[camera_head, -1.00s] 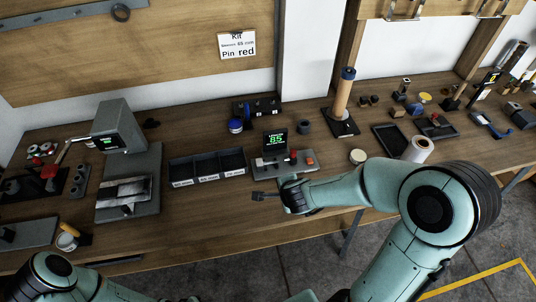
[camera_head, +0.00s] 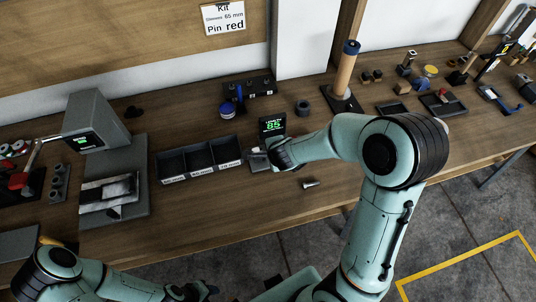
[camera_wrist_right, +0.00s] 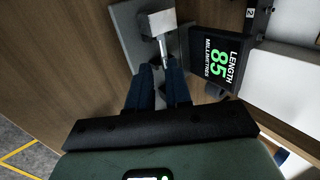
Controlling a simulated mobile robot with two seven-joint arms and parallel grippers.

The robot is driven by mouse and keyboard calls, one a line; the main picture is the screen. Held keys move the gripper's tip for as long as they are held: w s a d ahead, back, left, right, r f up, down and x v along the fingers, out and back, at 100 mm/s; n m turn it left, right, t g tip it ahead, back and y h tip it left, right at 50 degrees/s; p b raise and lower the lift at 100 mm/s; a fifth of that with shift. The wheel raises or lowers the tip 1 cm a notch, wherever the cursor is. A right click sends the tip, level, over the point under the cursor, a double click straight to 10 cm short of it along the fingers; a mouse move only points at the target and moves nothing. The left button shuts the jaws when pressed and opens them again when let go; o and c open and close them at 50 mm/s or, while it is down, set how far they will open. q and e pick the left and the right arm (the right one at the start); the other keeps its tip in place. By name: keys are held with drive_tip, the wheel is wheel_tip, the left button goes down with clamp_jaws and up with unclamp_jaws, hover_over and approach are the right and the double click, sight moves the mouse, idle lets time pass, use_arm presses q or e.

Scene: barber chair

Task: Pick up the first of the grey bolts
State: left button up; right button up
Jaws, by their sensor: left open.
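My right gripper (camera_head: 256,153) is over the length gauge (camera_head: 272,127), whose display reads 85. In the right wrist view its two dark blue fingers (camera_wrist_right: 160,68) are apart, with a thin metal rod (camera_wrist_right: 163,50) at their tips. The rod runs to a metal block (camera_wrist_right: 157,22) on the gauge's grey plate; I cannot tell whether the fingers hold it. A small grey cylindrical piece, perhaps a bolt, (camera_head: 310,184) lies on the table by the front edge. My left gripper (camera_head: 192,291) is open and low at the bottom, away from the table items. No other bolt can be clearly identified.
A three-compartment bin (camera_head: 200,158) stands left of the gauge. A grey machine (camera_head: 97,125) and a rack with grey rings (camera_head: 58,185) are farther left. A blue-capped post (camera_head: 345,75) stands behind. The table front between the bin and the edge is clear.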

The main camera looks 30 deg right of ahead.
drive_tip(key=shift+w+f, duration=0.2)
drive_tip(key=shift+w, duration=0.15)
drive_tip(key=b+x, duration=0.1)
drive_tip(key=x, duration=0.2)
drive_tip(key=shift+d+f+b, duration=0.1)
drive_tip(key=shift+f+b, duration=0.25)
drive_tip(key=shift+f, duration=0.05)
drive_tip(key=shift+w+d+f, duration=0.1)
drive_tip(key=shift+w+f, duration=0.3)
drive_tip(key=shift+f, duration=0.05)
use_arm(q)
drive_tip(key=f, duration=0.1)
drive_tip(key=s+f, duration=0.1)
drive_tip(key=shift+s+f, duration=0.2)
drive_tip(key=shift+f, duration=0.1)
use_arm(e)
drive_tip(key=shift+w, duration=0.2)
clamp_jaws()
